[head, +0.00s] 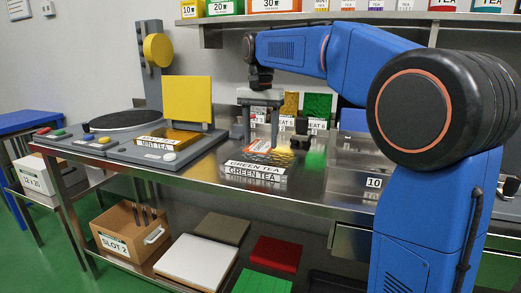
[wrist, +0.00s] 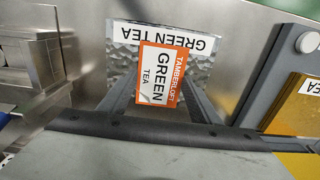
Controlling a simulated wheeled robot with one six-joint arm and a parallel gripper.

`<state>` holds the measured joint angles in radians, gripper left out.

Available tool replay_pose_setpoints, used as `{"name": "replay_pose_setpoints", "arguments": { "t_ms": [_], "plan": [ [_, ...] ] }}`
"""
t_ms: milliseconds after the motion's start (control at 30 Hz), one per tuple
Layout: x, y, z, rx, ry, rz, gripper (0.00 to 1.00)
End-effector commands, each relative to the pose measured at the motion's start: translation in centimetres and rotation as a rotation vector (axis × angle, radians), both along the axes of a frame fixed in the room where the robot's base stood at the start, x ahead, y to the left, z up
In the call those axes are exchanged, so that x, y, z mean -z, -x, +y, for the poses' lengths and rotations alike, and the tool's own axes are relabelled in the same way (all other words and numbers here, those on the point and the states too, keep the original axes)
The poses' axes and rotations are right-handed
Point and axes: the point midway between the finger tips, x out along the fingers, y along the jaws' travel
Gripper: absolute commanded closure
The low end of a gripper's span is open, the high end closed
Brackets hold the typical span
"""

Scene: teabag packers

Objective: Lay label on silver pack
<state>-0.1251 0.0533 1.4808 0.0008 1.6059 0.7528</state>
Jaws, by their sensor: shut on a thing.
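The label (wrist: 157,75), white and orange with the words TAMBERLOFT GREEN TEA, is between my gripper's fingers in the wrist view. It also shows as a small orange and white patch (head: 257,146) in the head view. My gripper (head: 260,138) points down over the steel table and is shut on the label. The silver pack (wrist: 203,66), with a dimpled shiny surface, lies beneath the label. The label hides part of it, and I cannot tell whether they touch. A white GREEN TEA sign (head: 255,168) stands in front of the pack.
A grey machine (head: 105,151) with a yellow upright plate (head: 187,101) and a gold pack in its tray stands left. Gold and green packs (head: 317,106) stand behind my gripper. A shelf with boxes (head: 274,5) hangs above. A crate marked SLOT 2 (head: 116,245) sits below.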

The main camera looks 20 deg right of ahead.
Motion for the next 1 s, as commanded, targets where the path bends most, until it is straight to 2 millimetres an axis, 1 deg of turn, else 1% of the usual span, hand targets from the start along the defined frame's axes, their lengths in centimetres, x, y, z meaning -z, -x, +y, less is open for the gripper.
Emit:
{"name": "replay_pose_setpoints", "arguments": {
  "t_ms": [300,700,733,800,1000],
  "plan": [
    [3.7,0.1,0.0,0.000,0.000,0.001,0.63],
    [4.2,0.0,0.0,0.001,0.000,0.001,0.63],
    [4.2,0.0,0.0,0.001,0.000,0.000,0.40],
    [4.2,0.0,0.0,0.001,0.000,0.000,0.24],
    [4.2,0.0,0.0,0.001,0.000,0.000,0.24]
  ]
}}
